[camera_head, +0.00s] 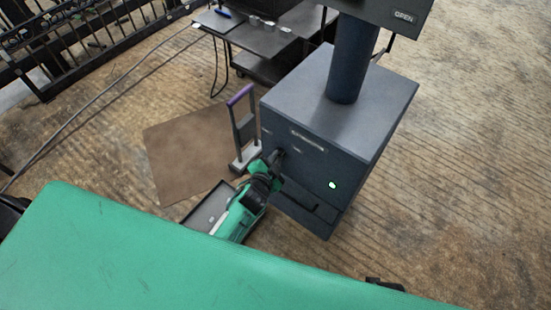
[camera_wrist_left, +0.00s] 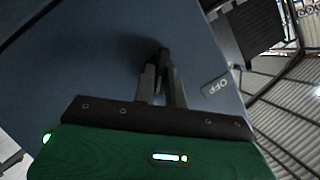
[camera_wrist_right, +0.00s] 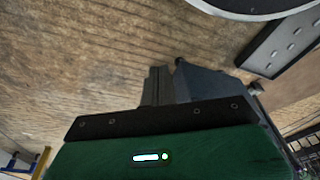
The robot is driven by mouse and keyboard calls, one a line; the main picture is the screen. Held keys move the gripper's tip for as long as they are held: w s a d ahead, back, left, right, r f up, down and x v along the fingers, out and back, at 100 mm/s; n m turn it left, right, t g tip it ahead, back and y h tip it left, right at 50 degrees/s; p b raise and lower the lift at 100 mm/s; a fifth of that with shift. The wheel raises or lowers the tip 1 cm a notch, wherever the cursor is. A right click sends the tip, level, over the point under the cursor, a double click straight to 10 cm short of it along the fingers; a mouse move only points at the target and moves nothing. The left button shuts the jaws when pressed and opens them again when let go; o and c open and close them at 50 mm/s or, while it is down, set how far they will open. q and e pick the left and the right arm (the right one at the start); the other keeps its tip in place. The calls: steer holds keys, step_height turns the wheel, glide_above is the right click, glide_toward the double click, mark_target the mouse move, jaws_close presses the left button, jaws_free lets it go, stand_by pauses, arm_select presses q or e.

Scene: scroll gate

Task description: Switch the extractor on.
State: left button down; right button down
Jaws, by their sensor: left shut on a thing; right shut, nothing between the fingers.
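The extractor (camera_head: 300,165) is a dark blue box with a thick column on top and a lit green lamp (camera_head: 332,185) on its front. My left gripper (camera_head: 277,160) is at the upper left of that front face. In the left wrist view its fingers (camera_wrist_left: 163,75) are shut on a small dark switch handle (camera_wrist_left: 163,53). An OFF label (camera_wrist_left: 216,86) is on the panel to the right of the fingers. The fingers hide most of the handle. My right gripper (camera_wrist_right: 166,85) shows in the right wrist view, shut and empty above the wooden floor.
A sign reading OPEN (camera_head: 403,16) is on the dark part above the column. A purple-handled tool (camera_head: 240,95) stands on the left by a brown mat (camera_head: 185,150). A dark shallow tray (camera_head: 207,208) lies near my left arm. The floor to the right is clear.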

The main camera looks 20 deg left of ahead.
arm_select(q)
steer(key=c, duration=1.5)
jaws_free()
steer(key=shift+o, duration=0.2)
